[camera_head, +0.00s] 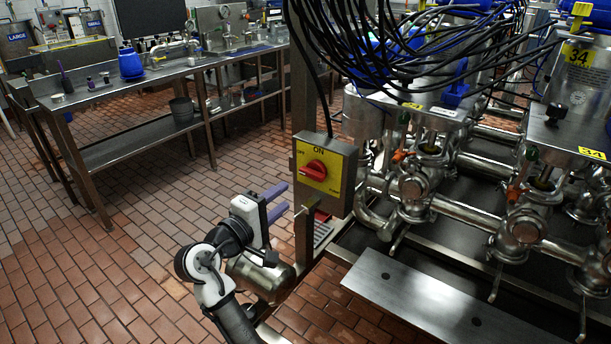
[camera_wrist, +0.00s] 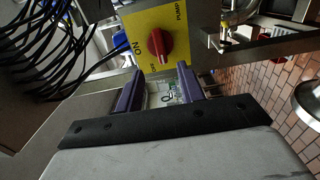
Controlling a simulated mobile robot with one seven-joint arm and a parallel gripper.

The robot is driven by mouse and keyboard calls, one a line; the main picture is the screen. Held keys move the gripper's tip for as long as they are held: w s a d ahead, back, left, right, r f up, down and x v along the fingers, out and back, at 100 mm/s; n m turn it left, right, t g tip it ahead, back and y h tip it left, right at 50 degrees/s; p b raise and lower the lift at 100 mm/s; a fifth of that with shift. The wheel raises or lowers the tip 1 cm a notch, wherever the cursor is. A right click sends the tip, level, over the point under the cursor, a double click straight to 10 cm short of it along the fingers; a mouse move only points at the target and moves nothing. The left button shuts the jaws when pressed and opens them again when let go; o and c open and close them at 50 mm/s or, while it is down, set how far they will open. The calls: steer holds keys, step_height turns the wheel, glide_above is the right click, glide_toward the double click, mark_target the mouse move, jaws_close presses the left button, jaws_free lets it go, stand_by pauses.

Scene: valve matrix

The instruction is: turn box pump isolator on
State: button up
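The pump isolator is a grey box (camera_head: 343,185) with a yellow face and a red rotary knob (camera_head: 315,170), mounted on a steel post. ON is printed above the knob, OFF at upper left and PUMP at lower right. The knob's ridge seems to run roughly level; its exact setting is hard to tell. My gripper (camera_head: 286,200) is left of and below the box, its two purple fingers apart and empty. In the wrist view the yellow face and red knob (camera_wrist: 153,47) appear beyond the open fingers (camera_wrist: 158,86), not touching them.
The steel post (camera_head: 304,110) stands beside my gripper. Black cables (camera_head: 420,40) hang above the box. Steel valves and pipes (camera_head: 415,190) fill the right side, with a flat metal plate (camera_head: 430,305) below. A steel bench (camera_head: 190,75) stands at back left. The brick floor at left is clear.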

mark_target(309, 176)
steer(key=p+x, duration=0.1)
steer(key=x, duration=0.9)
steer(key=shift+p, duration=0.3)
jaws_close()
